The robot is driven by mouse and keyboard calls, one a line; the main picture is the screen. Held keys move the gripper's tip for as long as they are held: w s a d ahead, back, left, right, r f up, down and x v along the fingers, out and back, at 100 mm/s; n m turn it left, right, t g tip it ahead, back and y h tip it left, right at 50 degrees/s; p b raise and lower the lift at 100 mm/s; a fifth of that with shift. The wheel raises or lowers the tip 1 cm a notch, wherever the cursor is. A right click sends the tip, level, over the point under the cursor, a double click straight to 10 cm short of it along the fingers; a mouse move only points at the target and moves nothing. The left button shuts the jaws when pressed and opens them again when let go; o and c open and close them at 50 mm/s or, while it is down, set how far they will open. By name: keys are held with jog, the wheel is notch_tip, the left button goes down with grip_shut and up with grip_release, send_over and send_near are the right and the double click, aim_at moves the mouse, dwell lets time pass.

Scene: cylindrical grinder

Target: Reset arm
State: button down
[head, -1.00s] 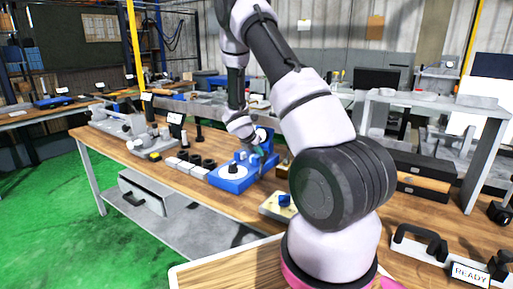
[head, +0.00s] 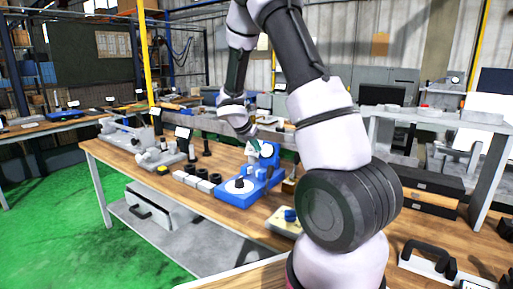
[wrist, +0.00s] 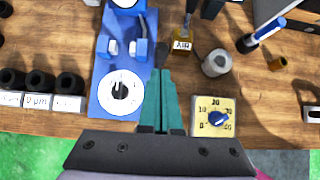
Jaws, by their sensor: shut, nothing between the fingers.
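My gripper (wrist: 162,100) shows in the wrist view with its two teal fingers together and nothing between them. It is above the wooden bench, between a blue fixture (wrist: 103,88) with a round white dial and a cream panel (wrist: 213,116) with a blue knob. In the head view my arm rises at the right of centre and bends down, with the gripper (head: 253,138) small and partly hidden near the top of the blue fixture (head: 222,192). I cannot tell its exact height above the bench.
Several black rings (wrist: 38,82) with white labels lie left of the fixture. A block labelled AIR (wrist: 183,46), a grey cylinder (wrist: 216,63) and a blue-handled tool (wrist: 263,34) stand to the right. A grinder-like machine (head: 128,133) occupies the bench's far left end.

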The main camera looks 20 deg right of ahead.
dwell(0.3)
jog(key=s+a+r+m+y, duration=0.1)
jog(key=s+r+m+y, duration=0.2)
jog(key=s+r+m, duration=1.1)
jog(key=s+a+r+m+t+y, duration=0.1)
jog(key=s+a+r+m+y, duration=0.2)
jog(key=s+a+r+m, duration=0.2)
jog(key=s+a+r+m+t+y, duration=0.1)
jog(key=s+a+r+m+y, duration=0.1)
jog(key=s+a+r+m, duration=0.3)
jog(key=s+m, duration=0.4)
jog(key=s, duration=0.3)
jog(key=shift+s+a+r+m+t+y, duration=0.15)
jog(key=shift+a+r+m+t+y, duration=0.1)
jog(key=shift+m+t+y, duration=0.15)
